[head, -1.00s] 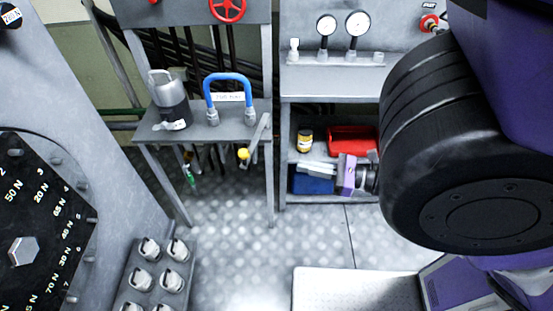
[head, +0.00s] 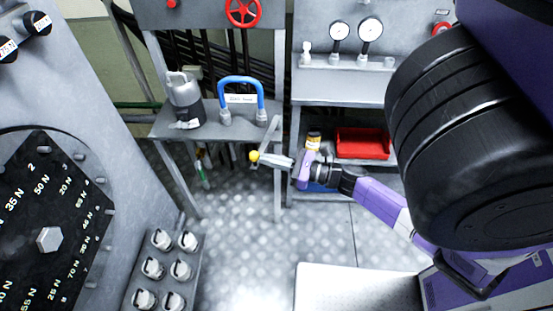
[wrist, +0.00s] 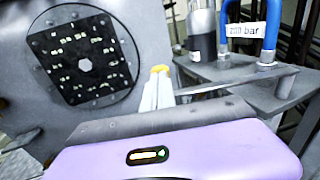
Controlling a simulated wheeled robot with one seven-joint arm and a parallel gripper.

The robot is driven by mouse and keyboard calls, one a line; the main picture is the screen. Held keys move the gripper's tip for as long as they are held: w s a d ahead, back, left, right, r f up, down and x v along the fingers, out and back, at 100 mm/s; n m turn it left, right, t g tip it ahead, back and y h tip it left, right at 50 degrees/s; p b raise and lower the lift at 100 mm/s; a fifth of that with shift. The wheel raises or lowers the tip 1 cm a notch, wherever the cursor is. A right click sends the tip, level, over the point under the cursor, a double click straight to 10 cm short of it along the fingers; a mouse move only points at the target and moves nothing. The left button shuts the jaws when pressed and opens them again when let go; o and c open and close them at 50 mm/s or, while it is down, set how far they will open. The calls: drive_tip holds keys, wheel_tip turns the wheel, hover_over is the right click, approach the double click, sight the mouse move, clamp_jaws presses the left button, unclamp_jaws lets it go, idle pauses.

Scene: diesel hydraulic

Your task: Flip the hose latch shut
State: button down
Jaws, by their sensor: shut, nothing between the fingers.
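The hose latch appears to be the grey lever (head: 268,137) with a yellow knob (head: 254,156), at the right edge of the small grey bench. The lever slants down and left to the knob. A blue hose (head: 240,84) arches over the bench top behind it, with a white label. My gripper (head: 265,159) is shut and empty, its fingertips at the knob from the right. In the wrist view the yellow knob (wrist: 160,69) shows right at the tips of my gripper (wrist: 159,78). I cannot tell whether they touch.
A grey canister (head: 184,100) stands on the bench. A shelf unit to the right holds a red bin (head: 363,144) and a small jar (head: 314,140). A dial panel (head: 45,225) and a block of several white caps (head: 160,270) are at the left. The floor between is clear.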

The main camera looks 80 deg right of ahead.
idle(0.3)
drive_tip(key=w+d+m+g+h+b, duration=0.3)
drive_tip(key=w+m+h+b, duration=0.15)
drive_tip(key=w, duration=0.35)
drive_tip(key=w+d+m+g+h+b, duration=0.2)
drive_tip(key=w+m+g+h+b, duration=0.15)
drive_tip(key=w+h+b, duration=0.35)
drive_tip(key=w+d+m+g+h+b, duration=0.3)
drive_tip(key=w+d+m+g+b, duration=0.3)
drive_tip(key=d+g, duration=0.4)
drive_tip(key=w+d+m, duration=0.1)
drive_tip(key=w+d, duration=0.1)
drive_tip(key=shift+w+d+b, duration=0.2)
drive_tip(key=shift+d+b, duration=0.15)
drive_tip(key=shift+d, duration=0.05)
drive_tip(key=shift+s+d+r+m+g, duration=0.1)
drive_tip(key=shift+d+r+m+g, duration=0.05)
drive_tip(key=shift+m+g, duration=0.2)
